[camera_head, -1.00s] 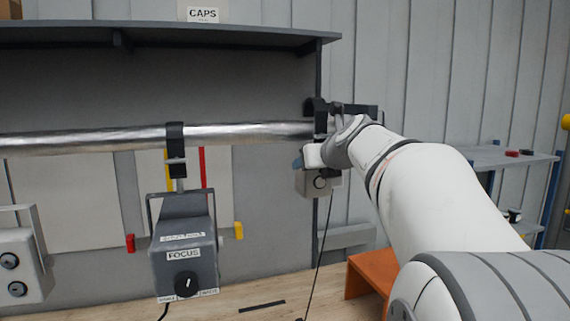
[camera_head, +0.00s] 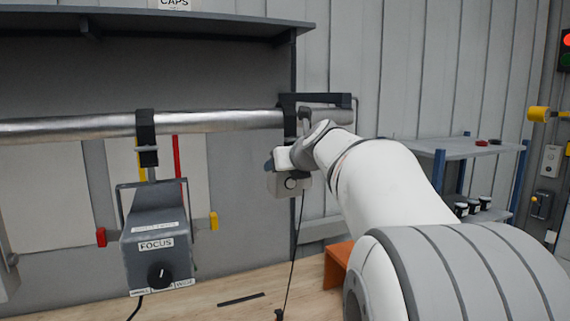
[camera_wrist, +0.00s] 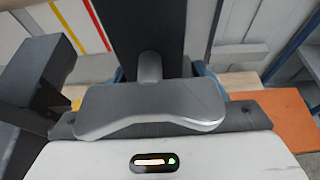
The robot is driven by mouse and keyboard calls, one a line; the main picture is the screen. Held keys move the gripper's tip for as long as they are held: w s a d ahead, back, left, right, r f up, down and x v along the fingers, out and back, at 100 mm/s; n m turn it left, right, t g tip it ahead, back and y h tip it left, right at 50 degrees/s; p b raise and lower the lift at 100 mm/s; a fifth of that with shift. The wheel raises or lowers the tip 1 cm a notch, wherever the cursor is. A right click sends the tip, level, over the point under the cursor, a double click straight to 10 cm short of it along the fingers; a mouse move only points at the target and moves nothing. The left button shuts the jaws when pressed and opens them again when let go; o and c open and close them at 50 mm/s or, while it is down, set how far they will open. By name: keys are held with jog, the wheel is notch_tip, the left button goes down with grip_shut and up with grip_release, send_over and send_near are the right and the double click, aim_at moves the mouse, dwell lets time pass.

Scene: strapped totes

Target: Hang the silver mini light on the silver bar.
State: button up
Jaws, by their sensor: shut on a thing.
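The silver bar (camera_head: 85,125) runs across the head view, its right end partly behind a black hook clamp. My gripper (camera_head: 277,160) is shut on the light. In the wrist view, blue fingertips (camera_wrist: 207,78) show beside the grey light body (camera_wrist: 150,105), with the black clamp post (camera_wrist: 142,35) rising beyond. The clamp overlaps the bar; I cannot tell whether it bears on it.
A larger grey lamp marked FOCUS (camera_head: 157,245) hangs from the bar on a black clamp (camera_head: 147,138) to the left. A dark shelf (camera_head: 160,19) is above the bar. An orange stool (camera_head: 338,264) and a grey rack (camera_head: 450,147) stand right.

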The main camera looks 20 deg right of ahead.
dwell(0.4)
jog(key=o, duration=1.5)
jog(key=shift+s, duration=0.1)
jog(key=shift+o, duration=1.4)
jog(key=shift+f, duration=0.2)
jog(key=b+v, duration=0.1)
jog(key=v, duration=0.7)
jog(key=s+a+f+n+g, duration=0.2)
jog(key=s+a+f+n, duration=0.15)
jog(key=f+n, duration=0.25)
jog(key=s+a+f+n+g+y, duration=0.1)
jog(key=s+a+f+n, duration=0.25)
jog(key=f+n, duration=0.2)
jog(key=s+a+f+n+g, duration=0.2)
jog(key=a+f+n, duration=0.2)
jog(key=f+n, duration=0.2)
jog(key=s+a+f+n+g, duration=0.2)
jog(key=s+f+n, duration=0.5)
jog(key=n, duration=0.2)
jog(key=s+a+f+n+g+h, duration=0.1)
jog(key=s+f+n+g, duration=0.2)
jog(key=s+f+n, duration=0.5)
jog(key=shift+s+a+f+n+b, duration=0.35)
jog(key=shift+n+b, duration=0.1)
jog(key=shift+n, duration=0.4)
